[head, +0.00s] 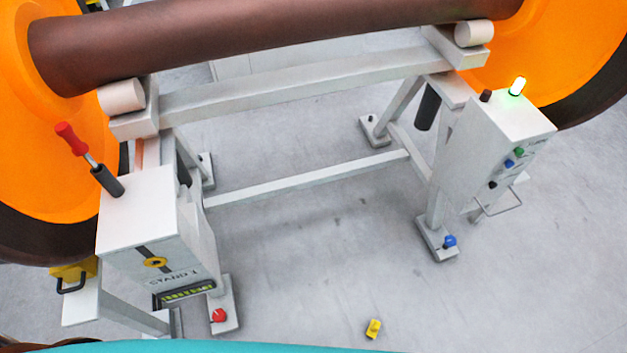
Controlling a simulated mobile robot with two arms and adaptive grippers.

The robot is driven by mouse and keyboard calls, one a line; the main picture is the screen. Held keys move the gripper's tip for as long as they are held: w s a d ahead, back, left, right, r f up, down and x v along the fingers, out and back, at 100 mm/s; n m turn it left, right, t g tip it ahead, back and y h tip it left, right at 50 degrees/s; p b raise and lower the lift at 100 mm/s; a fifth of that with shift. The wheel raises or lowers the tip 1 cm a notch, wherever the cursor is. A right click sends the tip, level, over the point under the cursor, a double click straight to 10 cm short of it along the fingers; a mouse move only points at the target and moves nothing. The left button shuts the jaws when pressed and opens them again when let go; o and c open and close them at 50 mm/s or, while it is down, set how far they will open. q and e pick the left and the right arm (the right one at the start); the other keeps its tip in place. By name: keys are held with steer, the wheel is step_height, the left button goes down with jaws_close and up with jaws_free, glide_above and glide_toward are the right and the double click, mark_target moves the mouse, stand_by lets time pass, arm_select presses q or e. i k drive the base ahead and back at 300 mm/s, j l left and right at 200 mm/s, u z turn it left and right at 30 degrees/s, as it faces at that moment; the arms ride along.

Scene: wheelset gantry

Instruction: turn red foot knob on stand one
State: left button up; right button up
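The red foot knob (219,315) sits low on a white foot plate (228,290) of stand one, at the lower left of the head view. Stand one is the white box (140,212) marked "STAND 1", with a yellow round piece (155,262) on its front. The box stands above and to the left of the knob, and the knob is in plain view. Neither of my grippers shows in the head view.
A red-handled lever (72,139) rises from the box. A second white box (512,116) with a lit green lamp (518,86) stands right, near a blue foot knob (449,241). A small yellow object (374,328) lies on the floor. A brown axle (250,30) spans overhead.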

mark_target(218, 315)
steer(key=k+l+u, duration=0.1)
steer(key=k+u, duration=0.6)
steer(key=u, duration=0.15)
steer(key=k+j+u, duration=0.1)
steer(key=k+u, duration=0.3)
steer(key=i, duration=0.1)
